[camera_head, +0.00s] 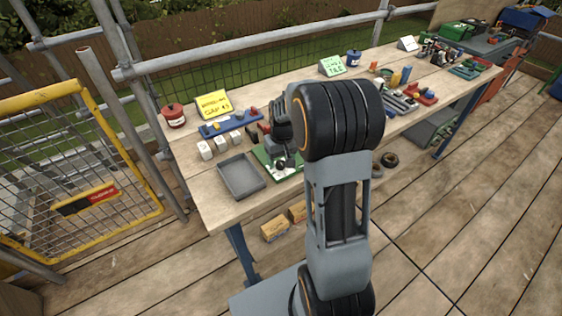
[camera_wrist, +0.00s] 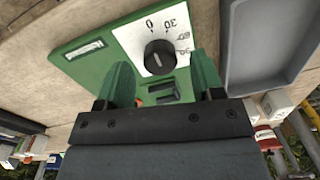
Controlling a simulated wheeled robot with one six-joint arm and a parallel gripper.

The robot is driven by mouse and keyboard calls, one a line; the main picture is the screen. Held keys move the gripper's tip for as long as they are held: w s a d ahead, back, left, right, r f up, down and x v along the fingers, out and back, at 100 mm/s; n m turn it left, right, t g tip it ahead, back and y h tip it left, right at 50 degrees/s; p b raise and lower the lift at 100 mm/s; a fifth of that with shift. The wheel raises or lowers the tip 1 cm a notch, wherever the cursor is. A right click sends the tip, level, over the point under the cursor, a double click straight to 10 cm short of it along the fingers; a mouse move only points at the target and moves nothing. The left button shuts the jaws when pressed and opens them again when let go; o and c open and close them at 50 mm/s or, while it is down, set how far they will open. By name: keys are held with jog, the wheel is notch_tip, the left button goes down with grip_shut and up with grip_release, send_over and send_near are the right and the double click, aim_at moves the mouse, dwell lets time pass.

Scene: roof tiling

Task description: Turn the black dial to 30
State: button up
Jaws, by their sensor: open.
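The black dial (camera_wrist: 160,58) is a round knob on a white scale plate (camera_wrist: 128,38) marked 0, 30 and higher numbers. The plate is on a green panel (camera_wrist: 85,60) on the table. A short pale mark shows on the dial, but I cannot tell which number it points to. My gripper (camera_wrist: 161,70) is open, its two green fingers apart and the dial showing between and beyond their tips. I cannot tell whether they touch it. In the head view the green panel (camera_head: 262,158) is partly hidden by my arm.
A grey tray (camera_head: 262,186) lies beside the panel, and also shows in the wrist view (camera_wrist: 232,70). Several pale blocks (camera_head: 221,144), a blue rail (camera_head: 229,124) and a yellow sign (camera_head: 213,103) are behind it. More items fill the table to the right. A yellow gate stands left.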

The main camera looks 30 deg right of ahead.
jog(key=shift+f, duration=0.65)
jog(key=c, duration=0.9)
jog(key=shift+m, duration=0.3)
jog(key=m, duration=0.3)
jog(key=shift+m, duration=2)
